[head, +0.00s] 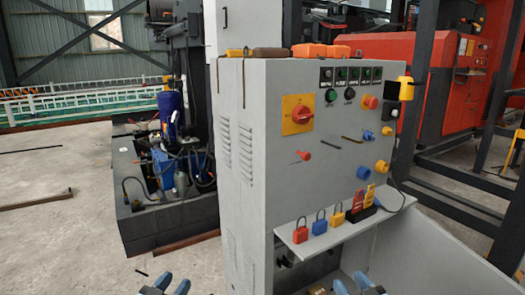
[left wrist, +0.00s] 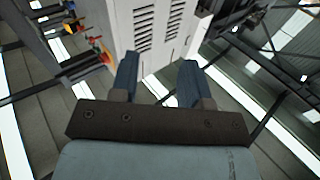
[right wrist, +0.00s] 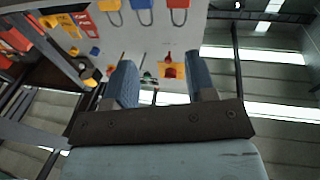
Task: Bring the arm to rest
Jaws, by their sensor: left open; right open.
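My left gripper (head: 164,284) is at the bottom edge of the head view, left of the grey control cabinet (head: 240,235). Its two blue fingers stand apart with nothing between them, and it also shows in the left wrist view (left wrist: 158,82). My right gripper (head: 358,284) is at the bottom edge, in front of the cabinet below its shelf. It is open and empty in the right wrist view (right wrist: 162,82). Only the fingertips of both show in the head view. The arms themselves are hidden below the frame.
The cabinet's shelf (head: 322,238) carries red, blue and yellow padlocks and a dark holder with tags. The panel has a red rotary switch (head: 297,114) on a yellow plate. A dark machine base (head: 170,222) stands left. Bare floor (head: 70,240) lies at the front left.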

